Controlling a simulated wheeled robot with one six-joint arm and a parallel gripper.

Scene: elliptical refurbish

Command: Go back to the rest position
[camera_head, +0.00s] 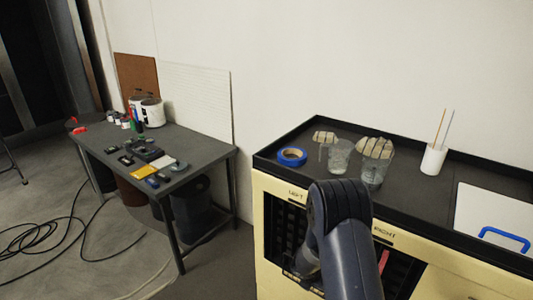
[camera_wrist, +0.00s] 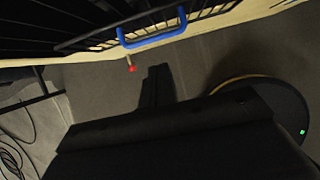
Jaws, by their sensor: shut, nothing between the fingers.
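My gripper (camera_wrist: 156,86) shows in the wrist view as a dark shape with its fingers together and nothing between them. It points toward the grey floor, below a blue handle (camera_wrist: 152,40) on a black wire front. In the head view my arm is bent in front of the cream cabinet (camera_head: 447,283). The gripper end is mostly hidden there by the arm.
The cabinet's black top holds blue tape (camera_head: 291,157), two glasses (camera_head: 339,156) (camera_head: 373,172), a white cup (camera_head: 433,159) with sticks and a white panel (camera_head: 490,215) with a blue handle. A cluttered grey table (camera_head: 205,151) stands left. Cables (camera_head: 40,240) lie on the floor.

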